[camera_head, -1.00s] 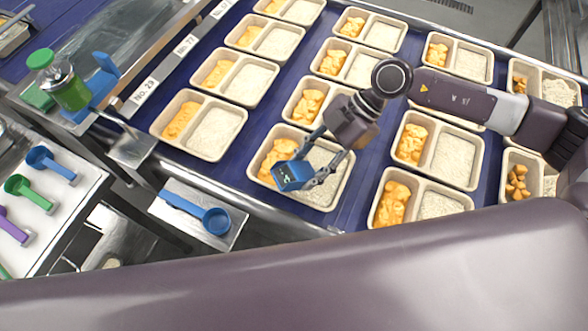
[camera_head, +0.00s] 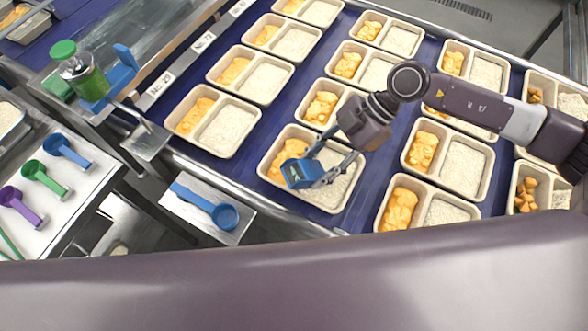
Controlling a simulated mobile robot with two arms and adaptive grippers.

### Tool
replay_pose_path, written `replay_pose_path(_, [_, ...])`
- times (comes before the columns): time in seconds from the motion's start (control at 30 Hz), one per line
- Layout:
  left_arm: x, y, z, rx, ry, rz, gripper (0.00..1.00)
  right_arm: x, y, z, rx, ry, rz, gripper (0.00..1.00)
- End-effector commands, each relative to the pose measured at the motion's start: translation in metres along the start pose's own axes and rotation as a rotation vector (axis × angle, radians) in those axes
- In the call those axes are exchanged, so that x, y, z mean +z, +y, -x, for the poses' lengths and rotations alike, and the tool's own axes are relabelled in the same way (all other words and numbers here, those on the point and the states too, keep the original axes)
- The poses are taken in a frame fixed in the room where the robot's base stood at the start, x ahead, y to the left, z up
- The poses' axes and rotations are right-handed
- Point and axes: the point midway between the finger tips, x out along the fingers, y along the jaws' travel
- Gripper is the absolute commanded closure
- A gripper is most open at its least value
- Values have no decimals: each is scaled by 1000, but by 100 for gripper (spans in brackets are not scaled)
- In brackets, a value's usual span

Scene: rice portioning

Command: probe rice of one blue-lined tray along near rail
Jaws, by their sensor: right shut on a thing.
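My right gripper (camera_head: 322,165) comes in from the right and is shut on a small blue probe device (camera_head: 300,173) with a dark display. It holds the device over a two-compartment tray (camera_head: 333,211) beside the near rail. That tray has orange food in its left compartment and white rice (camera_head: 343,185) in its right one. The gripper and device partly cover both compartments. I cannot see a probe tip or tell whether anything touches the rice. Another rice tray (camera_head: 217,127) sits farther left along the same rail. My left gripper is not in view.
Similar trays stand in rows on the dark blue belt (camera_head: 182,153). Left of the near rail (camera_head: 215,178) are a blue scoop (camera_head: 222,214) on a metal plate, several coloured scoops, and a green-capped bottle (camera_head: 88,82) by a blue holder.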

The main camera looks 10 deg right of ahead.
Motion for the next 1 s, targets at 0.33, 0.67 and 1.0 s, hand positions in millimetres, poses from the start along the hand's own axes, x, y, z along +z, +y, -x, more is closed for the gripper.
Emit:
replay_pose_path(0.33, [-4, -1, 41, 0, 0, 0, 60, -27, 0, 32, 0, 1, 0, 84])
replay_pose_path(0.67, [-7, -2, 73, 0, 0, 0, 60, -49, 0, 57, 1, 1, 1, 84])
replay_pose_path(1.0, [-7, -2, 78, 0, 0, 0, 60, -52, 0, 61, 0, 1, 1, 84])
